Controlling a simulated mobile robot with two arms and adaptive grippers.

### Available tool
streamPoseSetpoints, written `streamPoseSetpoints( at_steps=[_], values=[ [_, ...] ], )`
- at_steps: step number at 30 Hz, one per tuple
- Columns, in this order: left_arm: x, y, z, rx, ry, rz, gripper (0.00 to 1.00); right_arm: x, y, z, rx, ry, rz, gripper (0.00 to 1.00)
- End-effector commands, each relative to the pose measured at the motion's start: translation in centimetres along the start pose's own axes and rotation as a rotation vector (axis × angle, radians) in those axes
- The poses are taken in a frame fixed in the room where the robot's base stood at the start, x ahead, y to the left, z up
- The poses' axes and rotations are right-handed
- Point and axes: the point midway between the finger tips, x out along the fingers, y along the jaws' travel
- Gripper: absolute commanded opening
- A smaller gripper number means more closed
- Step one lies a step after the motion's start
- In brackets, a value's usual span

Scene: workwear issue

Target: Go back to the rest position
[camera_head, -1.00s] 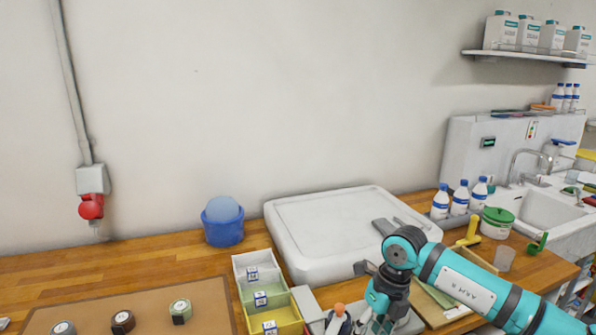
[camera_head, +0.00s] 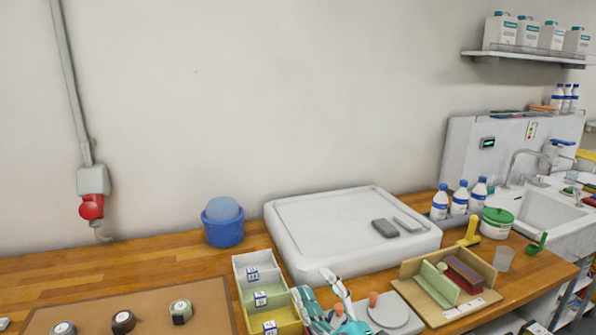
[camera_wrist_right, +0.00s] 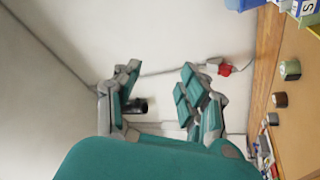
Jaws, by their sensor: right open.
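My right gripper (camera_head: 316,284) is at the bottom middle in the head view, fingers pointing up, beside the divided bin. In the right wrist view its two teal-and-grey fingers (camera_wrist_right: 160,72) stand apart. No held object shows between their tips. A small dark cylinder (camera_wrist_right: 138,105) shows by the left finger; I cannot tell what it belongs to. My left gripper is in neither view.
The divided bin (camera_head: 242,284) and a grey disc-shaped device (camera_head: 395,312) flank my gripper. A large white tray (camera_head: 325,236), a wooden holder (camera_head: 418,266) and a blue tub (camera_head: 223,232) stand on the counter. Several rolls lie on the brown mat (camera_head: 205,297).

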Motion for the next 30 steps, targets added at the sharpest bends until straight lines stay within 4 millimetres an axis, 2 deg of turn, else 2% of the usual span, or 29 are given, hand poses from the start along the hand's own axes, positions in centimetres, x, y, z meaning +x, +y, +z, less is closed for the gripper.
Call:
streamPoseSetpoints(
  at_steps=[1,3,5,6,8,9,12,15,21,27,30],
  values=[
    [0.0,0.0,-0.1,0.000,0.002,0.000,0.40,-2.2,0.0,3.1,0.102,-0.164,0.020,0.42],
    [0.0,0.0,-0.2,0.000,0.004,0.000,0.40,-5.7,-0.5,7.3,0.225,-0.387,0.030,0.42],
    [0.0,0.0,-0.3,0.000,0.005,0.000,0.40,-9.1,-1.5,10.2,0.317,-0.565,0.021,0.42],
    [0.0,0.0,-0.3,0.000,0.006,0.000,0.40,-11.6,-2.3,11.8,0.374,-0.678,0.007,0.42],
    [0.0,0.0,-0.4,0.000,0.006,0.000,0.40,-15.5,-3.8,13.5,0.454,-0.839,-0.023,0.42],
    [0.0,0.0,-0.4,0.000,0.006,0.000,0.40,-18.1,-4.8,14.3,0.500,-0.937,-0.048,0.42],
    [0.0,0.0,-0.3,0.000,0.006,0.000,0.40,-23.7,-6.9,15.1,0.595,-1.135,-0.112,0.42],
    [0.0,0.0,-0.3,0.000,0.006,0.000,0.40,-28.1,-8.6,14.9,0.663,-1.281,-0.174,0.42],
    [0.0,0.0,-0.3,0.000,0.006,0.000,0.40,-35.0,-10.7,13.2,0.761,-1.498,-0.290,0.42],
    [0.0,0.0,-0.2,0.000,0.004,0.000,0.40,-40.5,-12.2,10.8,0.836,-1.664,-0.402,0.42],
    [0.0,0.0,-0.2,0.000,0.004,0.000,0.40,-40.4,-14.2,13.0,0.829,-1.664,-0.404,0.42]
  ],
)
